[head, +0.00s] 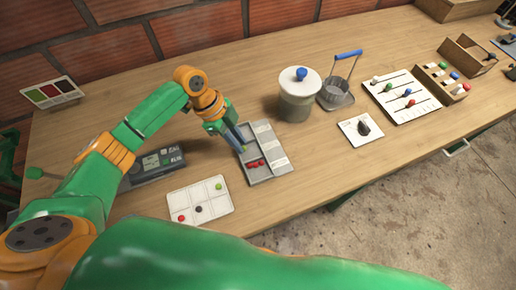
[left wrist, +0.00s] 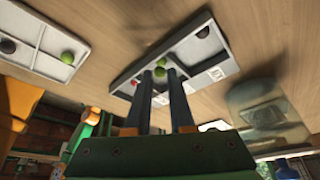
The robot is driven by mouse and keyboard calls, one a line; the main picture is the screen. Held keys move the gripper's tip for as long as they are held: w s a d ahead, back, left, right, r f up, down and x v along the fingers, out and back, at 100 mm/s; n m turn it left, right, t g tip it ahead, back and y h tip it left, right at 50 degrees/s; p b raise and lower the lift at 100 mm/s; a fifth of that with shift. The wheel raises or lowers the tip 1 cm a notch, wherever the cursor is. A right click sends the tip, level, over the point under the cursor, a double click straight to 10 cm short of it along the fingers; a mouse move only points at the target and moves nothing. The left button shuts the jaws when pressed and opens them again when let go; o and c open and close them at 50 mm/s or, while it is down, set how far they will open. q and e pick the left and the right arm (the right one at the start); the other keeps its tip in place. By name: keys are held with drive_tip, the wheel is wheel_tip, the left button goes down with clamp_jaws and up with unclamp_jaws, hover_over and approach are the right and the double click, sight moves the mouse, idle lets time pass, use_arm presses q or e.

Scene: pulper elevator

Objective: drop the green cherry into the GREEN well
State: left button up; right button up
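A grey tray (head: 276,171) with several wells and pale label strips lies at the middle of the bench. My left gripper (head: 241,146) points down over its left side. In the left wrist view a green cherry (left wrist: 160,72) sits between the two fingertips, which appear closed on it. Another green cherry (left wrist: 162,61) shows just beyond, apparently in the tray. Red cherries (head: 256,163) lie in the near well. A white sectioned tray (head: 215,205) holds a green cherry (head: 218,186), a black one (head: 198,209) and a red one (head: 181,218). My right gripper is out of view.
A scale-like device (head: 155,165) stands left, partly behind my arm. A lidded pot (head: 298,98) and a blue-handled metal container (head: 337,92) stand behind the tray. A dial plate (head: 361,129) and slider board (head: 405,98) are right. The bench front is clear.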

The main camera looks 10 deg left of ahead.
use_arm(q)
drive_tip(key=shift+o, duration=0.9)
drive_tip(key=v, duration=0.7)
drive_tip(key=shift+b, duration=0.35)
